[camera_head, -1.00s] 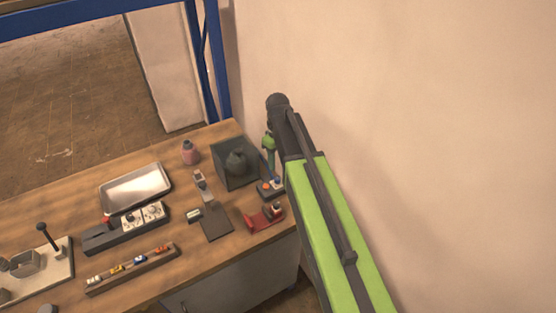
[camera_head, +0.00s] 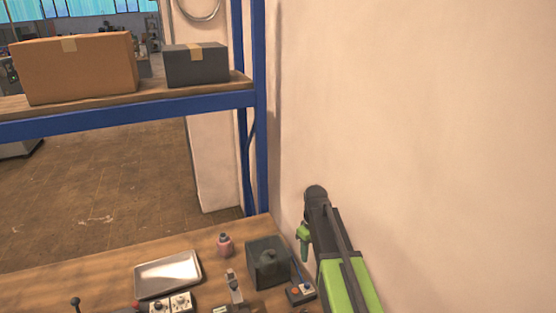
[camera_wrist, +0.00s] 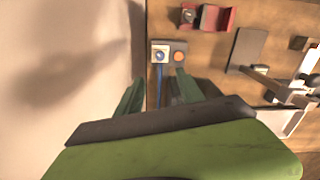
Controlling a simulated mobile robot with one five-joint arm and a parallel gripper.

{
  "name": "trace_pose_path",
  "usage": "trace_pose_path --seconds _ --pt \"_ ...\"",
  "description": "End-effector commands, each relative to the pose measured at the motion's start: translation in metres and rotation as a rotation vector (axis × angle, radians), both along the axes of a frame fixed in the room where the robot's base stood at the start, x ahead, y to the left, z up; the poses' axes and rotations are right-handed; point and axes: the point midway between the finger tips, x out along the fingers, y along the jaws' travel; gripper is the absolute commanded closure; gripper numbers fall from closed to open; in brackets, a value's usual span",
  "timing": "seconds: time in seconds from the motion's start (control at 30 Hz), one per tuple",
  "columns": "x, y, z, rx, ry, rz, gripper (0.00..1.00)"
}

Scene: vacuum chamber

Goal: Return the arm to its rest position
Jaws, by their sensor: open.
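My arm, green and dark grey, reaches up from the bottom right in the head view, close to the pale wall. My gripper (camera_head: 303,243) is green and hangs from the arm's far end above the back right corner of the bench. In the wrist view its two green fingers (camera_wrist: 158,92) stand apart with nothing between them. A small control box (camera_head: 300,294) with an orange button lies below the gripper. It also shows in the wrist view (camera_wrist: 179,56), beyond the fingers.
A dark open box (camera_head: 267,263) stands left of my gripper. A blue-framed shelf (camera_head: 150,109) holds two cartons. The wall (camera_head: 430,130) is close on the right.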

Motion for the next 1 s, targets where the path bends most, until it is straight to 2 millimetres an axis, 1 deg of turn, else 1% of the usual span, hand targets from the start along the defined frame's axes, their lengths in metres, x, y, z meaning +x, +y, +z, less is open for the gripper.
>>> trace_pose_path --seconds 0.03,0.07,0.13,0.17,0.2,0.27,0.3,0.37,0.4,0.47,0.53,0.63,1.0 --pt "-0.001 0.0 -0.023 0.0 0.0 0.0 0.55" --pt "-0.004 0.001 -0.034 0.0 0.0 0.001 0.55" --pt "-0.024 0.001 -0.064 0.0 0.0 0.001 0.55" --pt "-0.036 0.001 -0.077 0.0 0.0 -0.008 0.55" --pt "-0.053 0.002 -0.093 0.0 0.0 -0.036 0.55" --pt "-0.081 0.002 -0.114 0.0 0.0 -0.109 0.55" --pt "-0.099 0.002 -0.123 0.0 0.0 -0.174 0.55" --pt "-0.12 0.003 -0.127 0.0 0.0 -0.277 0.55" --pt "-0.132 0.003 -0.126 0.0 0.0 -0.346 0.55" --pt "-0.144 0.003 -0.12 0.0 -0.001 -0.445 0.55" --pt "-0.144 0.002 -0.118 0.0 -0.001 -0.529 0.55" --pt "-0.141 0.002 -0.118 0.0 -0.001 -0.586 0.55" --pt "-0.141 0.002 -0.118 0.0 -0.001 -0.591 0.55"
